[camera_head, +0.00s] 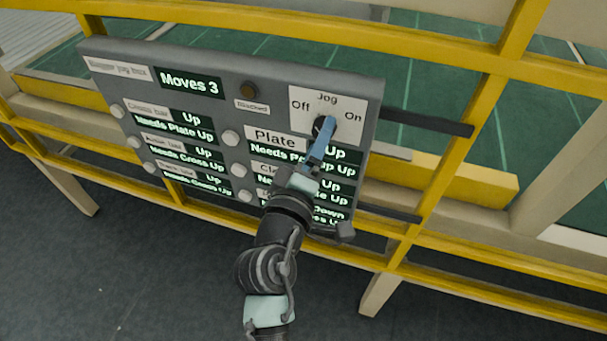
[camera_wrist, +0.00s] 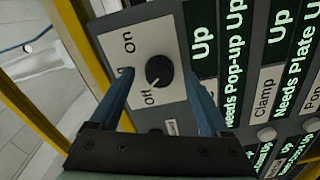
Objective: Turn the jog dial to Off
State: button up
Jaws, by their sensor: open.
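The jog dial (camera_wrist: 160,72) is a round black knob on a white plate of the grey panel. In the wrist view "On" is printed to its upper left and "Off" to its lower left; I cannot tell surely which way its pointer faces. In the head view the dial (camera_head: 319,124) is partly hidden by my gripper (camera_head: 325,138). The Off label is on the left of the plate and On on the right. My gripper (camera_wrist: 161,78) is open, its two blue fingers on either side of the dial; contact cannot be made out.
Yellow rails (camera_head: 400,45) run behind and around the panel. Dark floor (camera_head: 130,270) lies clear in front.

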jog(key=b+v, duration=0.4)
jog(key=v, duration=0.7)
jog(key=shift+s, duration=0.15)
jog(key=w+d+r+m+t, duration=0.1)
jog(key=w+r+m+t, duration=0.15)
jog(key=r, duration=0.65)
jog(key=w+d+r+m+t, duration=0.1)
jog(key=r+m, duration=0.3)
jog(key=r, duration=0.4)
jog(key=s+r+m+t+y, duration=0.2)
jog(key=s+r+t, duration=0.1)
jog(key=r, duration=0.7)
jog(key=s+d+r+m+t+y+b, duration=0.1)
jog(key=s+r, duration=0.4)
jog(key=r, duration=0.5)
jog(key=shift+m+t+y, duration=0.8)
jog(key=shift+m+t, duration=0.05)
jog(key=shift+t, duration=0.4)
jog(key=shift+s, duration=0.15)
